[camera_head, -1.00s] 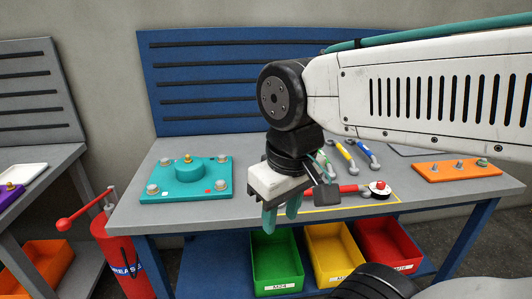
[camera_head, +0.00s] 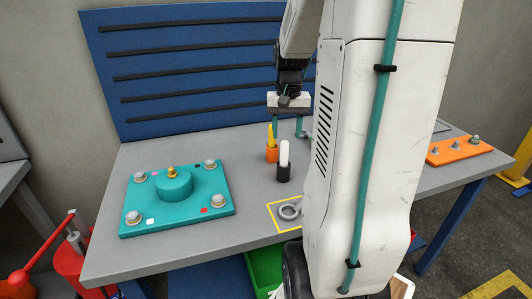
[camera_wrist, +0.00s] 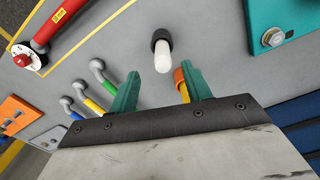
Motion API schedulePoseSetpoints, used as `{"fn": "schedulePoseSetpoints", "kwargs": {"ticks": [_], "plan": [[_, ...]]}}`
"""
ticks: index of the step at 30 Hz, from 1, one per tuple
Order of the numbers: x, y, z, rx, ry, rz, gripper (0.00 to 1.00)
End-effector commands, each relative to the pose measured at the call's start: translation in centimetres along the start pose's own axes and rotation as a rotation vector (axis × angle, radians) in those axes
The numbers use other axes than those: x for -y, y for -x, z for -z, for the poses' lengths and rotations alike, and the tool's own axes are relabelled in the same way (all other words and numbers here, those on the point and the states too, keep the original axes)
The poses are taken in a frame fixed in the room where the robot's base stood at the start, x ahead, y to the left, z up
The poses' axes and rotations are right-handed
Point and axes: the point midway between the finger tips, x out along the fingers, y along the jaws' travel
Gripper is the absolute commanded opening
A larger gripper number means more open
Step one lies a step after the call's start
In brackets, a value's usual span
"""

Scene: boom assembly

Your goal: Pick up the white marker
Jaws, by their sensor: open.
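The white marker (camera_head: 284,156) stands upright on the grey workbench, white above and black at its base. It also shows in the wrist view (camera_wrist: 162,56), just beyond the fingertips and roughly centred between them. My gripper (camera_head: 287,128) is open with teal fingers, on the far side of the marker in the head view. In the wrist view my gripper (camera_wrist: 160,78) holds nothing. A yellow and orange marker (camera_head: 271,147) stands close beside the white one; in the wrist view it is partly hidden by the right finger.
A teal plate with bolts (camera_head: 168,200) lies on the left of the bench (camera_head: 120,265). An orange bolt plate (camera_head: 460,150) lies at the right. Coloured wrenches (camera_wrist: 95,105) and a red-handled tool (camera_wrist: 55,25) lie nearby.

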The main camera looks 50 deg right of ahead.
Motion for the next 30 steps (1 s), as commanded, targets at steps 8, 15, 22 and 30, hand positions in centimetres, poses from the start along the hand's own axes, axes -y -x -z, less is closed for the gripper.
{"fn": "schedulePoseSetpoints", "kwargs": {"ticks": [8, 15, 22, 30], "plan": [[0.2, -3.0, 0.1, 0.004, 0.001, 0.0, 0.49], [0.4, -6.5, 0.4, 0.005, 0.001, 0.0, 0.49], [0.3, -7.8, 0.4, 0.002, -0.001, 0.0, 0.49], [0.2, -7.8, 0.5, 0.001, -0.002, 0.0, 0.18]]}}
